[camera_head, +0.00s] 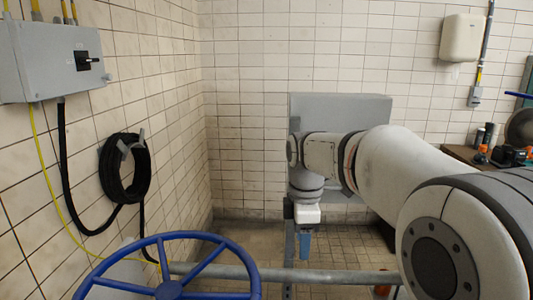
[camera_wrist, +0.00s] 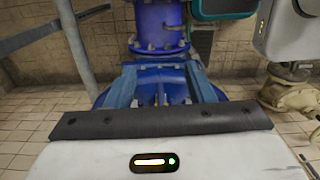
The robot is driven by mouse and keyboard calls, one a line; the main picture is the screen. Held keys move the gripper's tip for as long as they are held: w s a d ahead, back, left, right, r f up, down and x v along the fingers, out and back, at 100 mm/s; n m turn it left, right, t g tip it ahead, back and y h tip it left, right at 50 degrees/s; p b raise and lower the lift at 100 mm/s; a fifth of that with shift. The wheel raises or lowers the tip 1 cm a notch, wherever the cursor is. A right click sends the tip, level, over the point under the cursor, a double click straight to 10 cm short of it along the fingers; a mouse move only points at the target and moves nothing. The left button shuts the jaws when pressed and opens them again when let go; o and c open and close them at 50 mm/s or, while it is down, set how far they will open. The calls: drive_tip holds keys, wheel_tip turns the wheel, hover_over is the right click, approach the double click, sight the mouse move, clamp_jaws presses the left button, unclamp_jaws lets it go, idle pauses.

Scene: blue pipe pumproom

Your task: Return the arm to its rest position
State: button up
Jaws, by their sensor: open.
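My white and grey arm reaches in from the lower right of the head view. Its end bends down in the middle of the picture. My gripper (camera_head: 304,246) hangs there beside a grey upright post, and its tips are small in this view. In the wrist view my gripper (camera_wrist: 165,95) shows two blue fingers standing apart with nothing held between them. Beyond the fingers is a blue flanged pipe (camera_wrist: 160,25), apart from them as far as I can tell.
A blue handwheel (camera_head: 168,290) and a grey rail (camera_head: 330,277) stand in front. A grey box (camera_head: 40,60) and a coiled black hose (camera_head: 107,170) are on the left wall. A cluttered workbench (camera_head: 460,155) is at right. Tiled floor (camera_head: 250,240) shows at the back.

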drive_tip(key=s+d+f+m+t, duration=0.1)
drive_tip(key=s+d+f+m, duration=0.2)
drive_tip(key=s+m, duration=0.5)
drive_tip(key=s+d+f+m+t, duration=0.2)
drive_tip(key=s+d+f+m, duration=0.1)
drive_tip(key=s+m, duration=0.6)
drive_tip(key=shift+s+d+m+t, duration=0.3)
drive_tip(key=shift+s+d, duration=0.2)
drive_tip(key=shift+s, duration=0.45)
drive_tip(key=shift+f, duration=0.1)
